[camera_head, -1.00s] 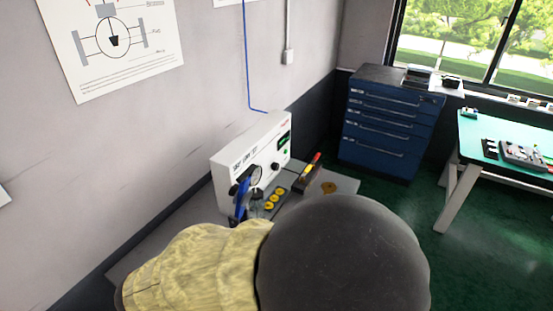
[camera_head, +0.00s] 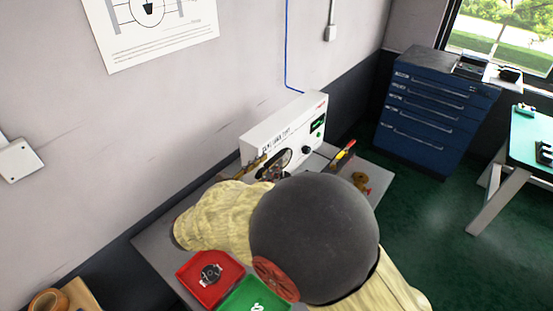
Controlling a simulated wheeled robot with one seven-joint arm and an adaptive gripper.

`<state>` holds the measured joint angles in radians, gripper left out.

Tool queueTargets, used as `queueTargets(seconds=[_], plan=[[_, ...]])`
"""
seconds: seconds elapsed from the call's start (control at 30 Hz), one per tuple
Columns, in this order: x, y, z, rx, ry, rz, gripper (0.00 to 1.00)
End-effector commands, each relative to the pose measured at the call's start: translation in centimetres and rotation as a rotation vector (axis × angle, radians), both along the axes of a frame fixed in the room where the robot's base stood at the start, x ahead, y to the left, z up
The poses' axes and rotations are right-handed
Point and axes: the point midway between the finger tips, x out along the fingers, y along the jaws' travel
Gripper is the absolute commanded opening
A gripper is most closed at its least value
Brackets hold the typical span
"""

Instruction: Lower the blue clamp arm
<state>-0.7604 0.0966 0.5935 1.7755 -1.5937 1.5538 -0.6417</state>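The white tester box (camera_head: 285,122) stands on the grey bench against the wall, with a round gauge, a black knob and a small green display on its front. The blue clamp arm is not visible; my own arm, a dark round joint and pale yellow sleeve, covers the area in front of the box's lower left. My gripper cannot be made out. A small brown and dark shape shows at the box's left edge, too unclear to name.
A blue drawer cabinet (camera_head: 428,115) and green-topped table (camera_head: 530,135) stand right, with open floor between.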

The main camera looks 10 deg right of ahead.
Motion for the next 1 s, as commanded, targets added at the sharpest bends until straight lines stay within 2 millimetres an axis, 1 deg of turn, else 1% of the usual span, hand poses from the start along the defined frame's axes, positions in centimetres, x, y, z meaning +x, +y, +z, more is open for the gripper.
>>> queueTargets(seconds=[0.03,0.23,0.4,0.6,1.0], plan=[[0.6,-0.7,-0.1,0.000,-0.001,-0.003,0.32],[2.2,-2.2,0.0,0.001,-0.001,-0.001,0.32],[2.7,-2.7,0.0,0.002,-0.001,0.000,0.32],[2.7,-2.7,0.0,0.002,-0.001,0.000,0.32],[2.6,-2.6,0.0,0.002,-0.001,0.000,0.10]])
